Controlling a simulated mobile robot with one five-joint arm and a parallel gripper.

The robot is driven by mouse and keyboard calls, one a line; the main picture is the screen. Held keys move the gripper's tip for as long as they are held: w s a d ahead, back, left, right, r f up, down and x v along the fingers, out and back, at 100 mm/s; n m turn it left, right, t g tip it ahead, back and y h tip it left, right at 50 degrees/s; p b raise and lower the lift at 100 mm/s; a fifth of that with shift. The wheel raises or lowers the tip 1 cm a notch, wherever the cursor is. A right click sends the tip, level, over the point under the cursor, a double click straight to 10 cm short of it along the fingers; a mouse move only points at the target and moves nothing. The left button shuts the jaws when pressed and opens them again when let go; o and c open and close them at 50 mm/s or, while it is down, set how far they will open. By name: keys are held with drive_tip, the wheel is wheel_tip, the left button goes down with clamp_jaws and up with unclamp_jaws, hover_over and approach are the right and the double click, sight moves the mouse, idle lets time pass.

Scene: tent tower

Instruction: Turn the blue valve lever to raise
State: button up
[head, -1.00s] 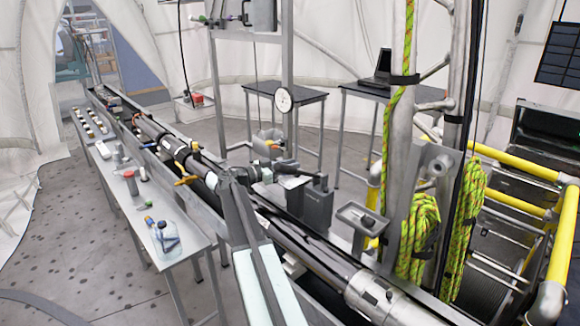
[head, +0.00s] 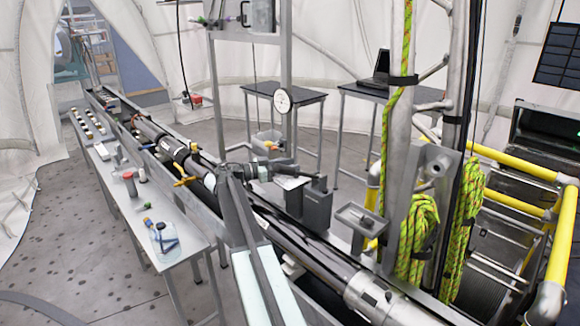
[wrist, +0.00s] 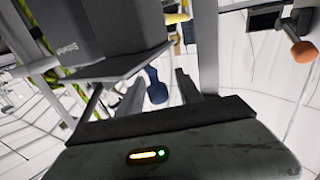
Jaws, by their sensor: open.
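In the wrist view a dark blue knobbed lever (wrist: 157,88) shows in the gap between the two fingers of my gripper (wrist: 163,80). The fingers are apart, one on each side of it in the picture. I cannot tell whether they touch it or how far beyond them it lies. In the head view my gripper (head: 290,168) is at the end of my arm, over the long pipe rig, near dark grey boxes. The blue lever is not clearly visible there.
A large grey box (wrist: 85,30) and a grey post (wrist: 205,45) stand close to my gripper in the wrist view. An orange knob (wrist: 303,50) is at upper right. In the head view a side bench (head: 180,250) holds tools; yellow rails (head: 510,165) stand at right.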

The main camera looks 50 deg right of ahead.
drive_tip(key=v, duration=0.7)
drive_tip(key=shift+w+a, duration=0.2)
drive_tip(key=shift+a, duration=0.1)
